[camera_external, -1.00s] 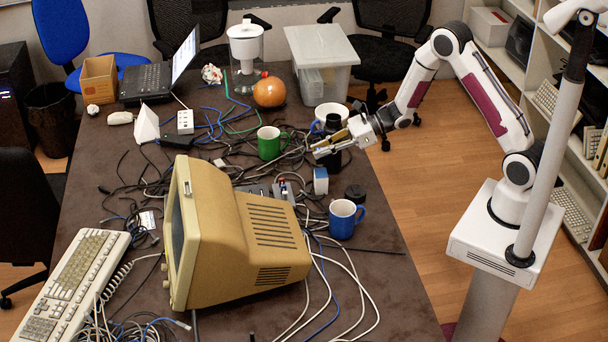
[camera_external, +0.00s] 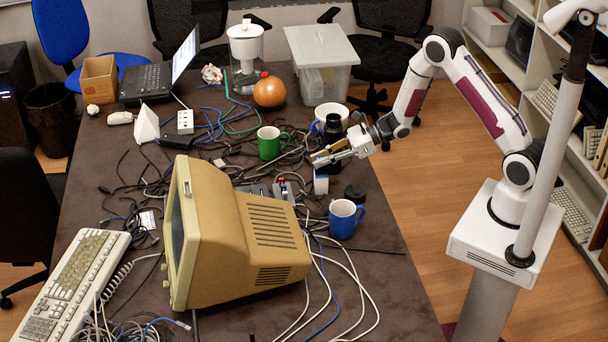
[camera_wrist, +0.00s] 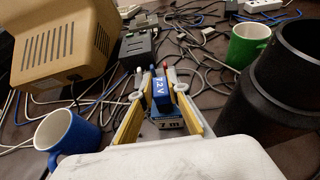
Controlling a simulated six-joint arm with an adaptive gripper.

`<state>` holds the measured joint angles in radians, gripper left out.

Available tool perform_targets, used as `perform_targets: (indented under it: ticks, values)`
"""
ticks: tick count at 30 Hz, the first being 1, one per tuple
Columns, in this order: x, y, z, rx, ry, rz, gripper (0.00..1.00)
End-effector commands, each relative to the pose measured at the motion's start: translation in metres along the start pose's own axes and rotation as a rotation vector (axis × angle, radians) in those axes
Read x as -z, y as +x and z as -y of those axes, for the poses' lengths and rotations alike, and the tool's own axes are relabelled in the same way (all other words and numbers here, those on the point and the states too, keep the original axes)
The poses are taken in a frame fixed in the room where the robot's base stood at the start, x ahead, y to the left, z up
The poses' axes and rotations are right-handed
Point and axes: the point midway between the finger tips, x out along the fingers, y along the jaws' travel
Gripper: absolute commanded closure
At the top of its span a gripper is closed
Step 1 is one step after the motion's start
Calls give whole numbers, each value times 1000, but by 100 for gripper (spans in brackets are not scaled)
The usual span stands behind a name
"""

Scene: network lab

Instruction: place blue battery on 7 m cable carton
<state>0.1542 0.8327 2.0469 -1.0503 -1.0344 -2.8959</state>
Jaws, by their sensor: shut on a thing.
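My gripper (camera_external: 318,159) is low over the table, and its yellow-lined fingers show in the wrist view (camera_wrist: 160,82). It is shut on the blue battery (camera_wrist: 162,92), which bears a "7.2 V" label and stands roughly upright between the fingers. I cannot tell whether the battery touches the carton. In the external view the fingers hide the battery.
A black cylinder (camera_wrist: 288,85) rises at the right of the wrist view.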

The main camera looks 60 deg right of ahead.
Motion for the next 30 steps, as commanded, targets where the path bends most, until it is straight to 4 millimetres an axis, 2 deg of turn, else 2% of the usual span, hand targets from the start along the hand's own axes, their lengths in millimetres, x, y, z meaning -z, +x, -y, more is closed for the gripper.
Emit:
perform_targets:
  ticks: [6, 7, 9, 24, 30]
  values:
    - [2, 1, 0, 0, 0, 0, 100]
    - [3, 1, 0, 0, 1, 0, 82]
    - [3, 1, 0, 0, 0, 0, 68]
    - [0, 0, 0, 0, 0, 0, 68]
    - [0, -16, 0, 1, 1, -1, 68]
